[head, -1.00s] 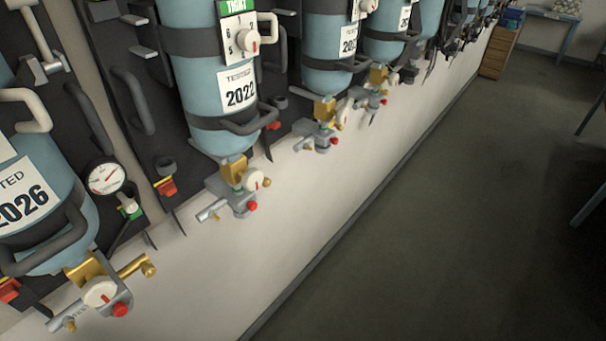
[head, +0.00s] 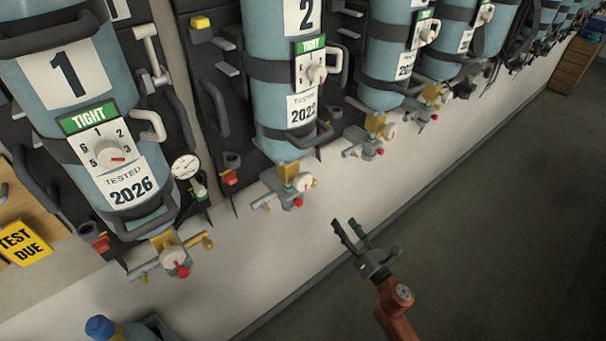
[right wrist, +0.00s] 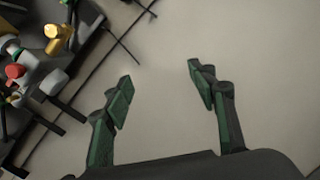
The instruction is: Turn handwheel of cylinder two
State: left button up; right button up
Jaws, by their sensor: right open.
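Cylinder two (head: 273,110) is a pale blue upright bottle at the upper middle of the head view, with a "2" label and a green TIGHT dial card (head: 310,66). Below it is a brass valve with a white round handwheel (head: 305,182) on its front and a red knob under that. My right gripper (head: 350,227) is open and empty, to the lower right of this handwheel and apart from it. In the right wrist view its open fingers (right wrist: 160,80) have only pale wall between them. A valve with a red knob (right wrist: 14,71) shows at the left there.
More cylinders line the wall to the right. A yellow TEST DUE card (head: 25,243) is at the far left. The dark floor (head: 490,250) at the right is clear.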

jog(key=s+a+r+n+y+p, duration=0.1)
jog(key=s+a+r+n+y, duration=0.2)
jog(key=r, duration=0.5)
jog(key=s+a+r+n+y, duration=0.1)
jog(key=s+a+r+n, duration=0.15)
jog(key=r+n, duration=0.4)
jog(key=n+y+p, duration=0.1)
jog(key=n+y, duration=0.2)
jog(key=n, duration=0.1)
send_near(306, 185)
jog(key=x, duration=0.4)
jog(key=shift+m, duration=0.25)
jog(key=p+x, duration=0.2)
jog(key=x, duration=0.5)
jog(key=shift+a+p, duration=0.1)
jog(key=shift+p, duration=0.25)
jog(key=shift+w, duration=0.1)
jog(key=c, duration=1.2)
jog(key=shift+o, duration=0.2)
jog(key=shift+m+h, duration=0.3)
jog(key=shift+m, duration=0.3)
